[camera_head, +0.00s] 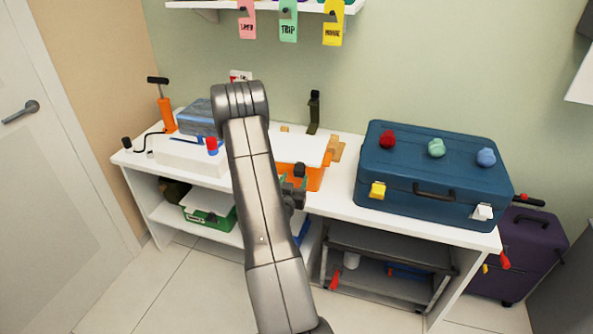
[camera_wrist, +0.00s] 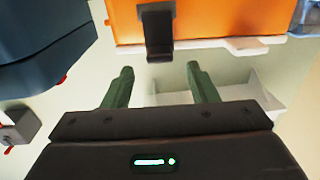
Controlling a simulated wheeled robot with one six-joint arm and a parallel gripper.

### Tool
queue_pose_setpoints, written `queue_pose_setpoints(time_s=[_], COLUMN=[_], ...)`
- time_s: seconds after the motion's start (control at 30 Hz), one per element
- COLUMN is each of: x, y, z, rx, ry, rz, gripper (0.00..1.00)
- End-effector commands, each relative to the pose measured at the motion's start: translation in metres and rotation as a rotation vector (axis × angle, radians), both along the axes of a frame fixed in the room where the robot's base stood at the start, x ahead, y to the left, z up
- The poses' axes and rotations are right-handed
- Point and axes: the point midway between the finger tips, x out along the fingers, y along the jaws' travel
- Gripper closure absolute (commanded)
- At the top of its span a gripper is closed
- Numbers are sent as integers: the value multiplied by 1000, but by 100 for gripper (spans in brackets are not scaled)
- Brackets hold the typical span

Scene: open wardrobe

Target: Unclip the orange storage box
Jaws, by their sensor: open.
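The orange storage box (camera_head: 315,178) with a white lid (camera_head: 300,148) stands on the white bench, left of the blue suitcase. My arm hides its left part in the head view. In the wrist view the orange box (camera_wrist: 200,22) fills the top, with its pale lid edge (camera_wrist: 250,44) below the orange wall. A black clip (camera_wrist: 157,30) lies across that edge. My gripper (camera_wrist: 160,67) is open and empty, its two green fingers pointing toward the box with the clip between and beyond their tips. The gripper (camera_head: 293,187) also shows at the box's front in the head view.
The blue suitcase (camera_head: 425,190) stands close on the right, with coloured knobs on top. A white box (camera_head: 190,155) and an orange pump (camera_head: 167,115) are at left. The bench (camera_head: 340,208) has a narrow clear front strip. Tags hang from the shelf above.

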Motion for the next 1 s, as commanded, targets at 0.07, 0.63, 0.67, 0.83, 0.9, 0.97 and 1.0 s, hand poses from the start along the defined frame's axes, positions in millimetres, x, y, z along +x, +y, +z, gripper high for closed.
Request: queue_pose_setpoints(time_s=[0.07, 0.63, 0.67, 0.83, 0.9, 0.97, 1.0], x=[14, 43, 43, 43, 43, 43, 43], y=[-4, -11, -11, -11, -11, -11, -11], z=[2, -1, -1, 0, 0, 0, -1], rx=[1, -1, -1, -1, -1, -1, -1], ry=[0, 1, 1, 1, 0, 0, 0], rz=[-2, 0, 0, 0, 0, 0, 0], gripper=[47, 47, 49, 83, 92, 92, 92])
